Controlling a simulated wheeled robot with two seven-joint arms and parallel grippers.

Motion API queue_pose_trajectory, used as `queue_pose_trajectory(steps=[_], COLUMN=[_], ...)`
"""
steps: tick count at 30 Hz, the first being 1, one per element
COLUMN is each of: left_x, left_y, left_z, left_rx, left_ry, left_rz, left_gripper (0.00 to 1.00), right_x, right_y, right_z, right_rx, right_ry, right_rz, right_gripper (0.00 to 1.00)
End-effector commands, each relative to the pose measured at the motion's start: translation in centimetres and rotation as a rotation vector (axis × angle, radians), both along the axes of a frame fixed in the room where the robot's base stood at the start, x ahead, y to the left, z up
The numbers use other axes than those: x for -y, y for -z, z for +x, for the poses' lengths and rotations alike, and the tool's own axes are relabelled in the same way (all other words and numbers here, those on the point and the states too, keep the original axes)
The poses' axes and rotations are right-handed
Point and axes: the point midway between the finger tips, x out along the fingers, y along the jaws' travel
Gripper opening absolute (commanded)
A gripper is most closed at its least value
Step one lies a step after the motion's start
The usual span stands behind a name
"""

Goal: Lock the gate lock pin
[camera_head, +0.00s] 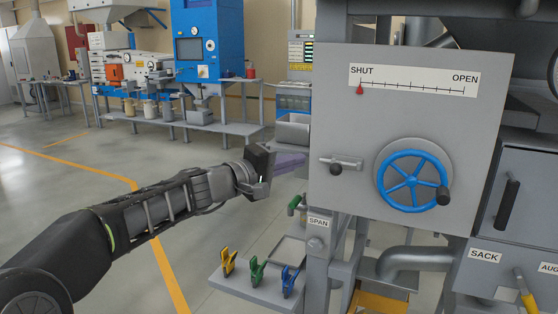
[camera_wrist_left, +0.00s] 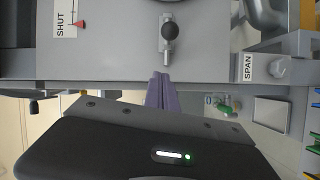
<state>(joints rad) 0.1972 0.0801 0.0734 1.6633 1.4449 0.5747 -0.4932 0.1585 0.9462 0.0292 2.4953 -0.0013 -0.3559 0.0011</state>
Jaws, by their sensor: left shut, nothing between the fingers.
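The gate lock pin (camera_head: 345,164) is a small metal bar with a dark round knob, on the lower left of the grey gate panel (camera_head: 400,122). In the left wrist view the pin (camera_wrist_left: 167,52) and its knob show on the panel face. The blue handwheel (camera_head: 411,181) is to its right. The red pointer is at SHUT. My left gripper (camera_head: 290,162) is shut and empty, left of the panel and the pin. Its purple fingers (camera_wrist_left: 162,90) show in the left wrist view near the panel's edge, apart from the pin. My right gripper is out of view.
Below is a shelf (camera_head: 256,290) with yellow, green and blue clips. A green-handled part (camera_head: 294,205) sits near the SPAN label (camera_head: 318,222). The SACK box (camera_head: 510,265) is at the lower right. Open floor lies to the left.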

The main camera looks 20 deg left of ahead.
Motion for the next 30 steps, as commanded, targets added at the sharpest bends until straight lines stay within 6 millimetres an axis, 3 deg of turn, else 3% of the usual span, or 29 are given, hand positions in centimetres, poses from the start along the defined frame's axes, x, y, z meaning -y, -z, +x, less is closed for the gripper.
queue_pose_trajectory(steps=[4,12,24,30], left_x=[1.6,4.7,5.1,7.2], left_y=[-0.1,0.8,0.9,1.5], left_z=[2.7,1.4,1.3,1.2], left_rx=[-0.002,0.0,-0.001,0.001], left_ry=[0.004,0.001,0.0,0.005], left_rz=[0.0,0.0,0.0,0.002], left_gripper=[0.0,0.0,0.0,0.0], right_x=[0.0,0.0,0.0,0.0], right_y=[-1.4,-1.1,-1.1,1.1], right_z=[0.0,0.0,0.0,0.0], right_rx=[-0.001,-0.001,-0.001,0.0], right_ry=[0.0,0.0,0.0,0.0], right_rz=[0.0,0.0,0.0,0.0], right_gripper=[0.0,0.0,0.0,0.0])
